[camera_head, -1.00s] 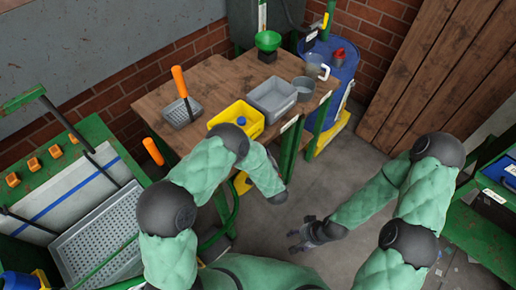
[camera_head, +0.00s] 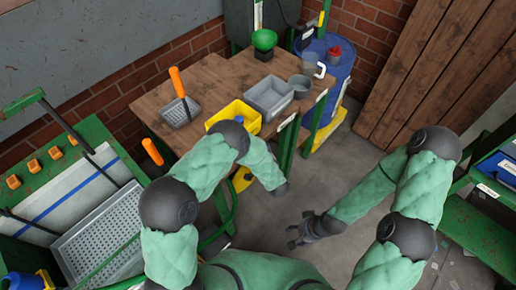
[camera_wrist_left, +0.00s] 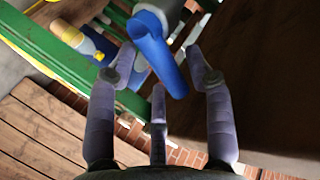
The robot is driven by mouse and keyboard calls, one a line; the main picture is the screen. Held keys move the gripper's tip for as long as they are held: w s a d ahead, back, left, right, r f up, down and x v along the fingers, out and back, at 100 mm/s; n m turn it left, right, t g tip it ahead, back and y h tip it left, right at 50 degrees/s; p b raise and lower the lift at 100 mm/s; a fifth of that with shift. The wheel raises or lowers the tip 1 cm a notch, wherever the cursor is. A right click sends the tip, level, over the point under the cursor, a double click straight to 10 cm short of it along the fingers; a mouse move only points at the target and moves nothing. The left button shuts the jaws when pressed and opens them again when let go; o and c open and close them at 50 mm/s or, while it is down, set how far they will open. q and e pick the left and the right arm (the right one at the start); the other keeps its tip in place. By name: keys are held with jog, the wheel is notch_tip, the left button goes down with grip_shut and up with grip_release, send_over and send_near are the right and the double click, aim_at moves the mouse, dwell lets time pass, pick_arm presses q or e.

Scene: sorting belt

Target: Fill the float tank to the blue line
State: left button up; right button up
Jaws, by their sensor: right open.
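I cannot tell for certain which thing is the float tank. A white panel with a blue line (camera_head: 60,198) stands in the green frame at the left. My right gripper (camera_head: 299,231) is open and empty above the floor.
The wooden bench (camera_head: 215,85) holds a yellow bin (camera_head: 250,124), a grey bin (camera_head: 270,95), a grey cup (camera_head: 301,86), a green funnel (camera_head: 264,40) and an orange-handled basket (camera_head: 181,112). A perforated tray (camera_head: 100,240) is at left. Grey floor is free at centre right.

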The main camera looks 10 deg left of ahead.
pick_arm(q)
jog(key=shift+s, duration=0.1)
jog(key=v, duration=1.2)
